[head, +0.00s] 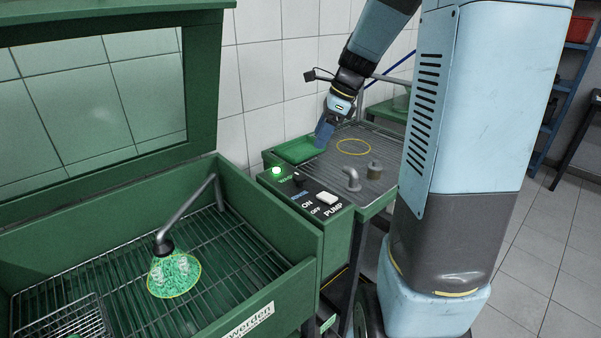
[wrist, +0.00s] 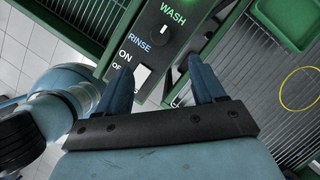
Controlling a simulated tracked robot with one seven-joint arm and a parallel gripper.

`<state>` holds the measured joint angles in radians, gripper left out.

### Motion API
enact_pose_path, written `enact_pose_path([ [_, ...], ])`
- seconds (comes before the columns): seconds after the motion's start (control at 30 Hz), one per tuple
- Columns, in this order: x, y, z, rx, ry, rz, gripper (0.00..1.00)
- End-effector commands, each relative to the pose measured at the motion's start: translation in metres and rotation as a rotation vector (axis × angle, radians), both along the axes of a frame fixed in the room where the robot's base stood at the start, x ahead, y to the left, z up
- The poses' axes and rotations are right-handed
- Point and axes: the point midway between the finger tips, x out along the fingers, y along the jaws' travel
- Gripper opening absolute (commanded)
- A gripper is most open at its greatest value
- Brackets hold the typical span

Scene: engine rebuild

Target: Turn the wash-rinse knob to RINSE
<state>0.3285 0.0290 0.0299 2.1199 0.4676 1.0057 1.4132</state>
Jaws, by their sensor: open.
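The wash-rinse knob (wrist: 159,29) is a round black knob on the dark control panel (wrist: 183,45), between the WASH and RINSE labels. A short white mark shows on it, but I cannot tell clearly which label it points to. In the head view the knob (head: 300,180) is a small dark shape beside a lit green lamp (head: 277,171). My gripper (wrist: 161,66) is open and empty in the wrist view, with its blue fingers either side of the panel area below the knob. In the head view my gripper (head: 323,137) hangs behind the panel, near the green tray, apart from the knob.
A white pump switch (head: 326,197) sits beside the knob. The green washing cabinet (head: 265,215) with a bent spout (head: 185,212) stands at left.

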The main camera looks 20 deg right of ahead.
Motion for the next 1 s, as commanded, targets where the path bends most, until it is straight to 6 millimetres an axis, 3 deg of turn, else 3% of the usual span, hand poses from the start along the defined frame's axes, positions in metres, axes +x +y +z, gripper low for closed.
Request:
enact_pose_path([
  [0.7,0.016,0.040,-0.104,0.000,0.001,0.003,0.69],
  [1.0,0.019,0.048,-0.122,-0.001,-0.001,0.004,0.69],
])
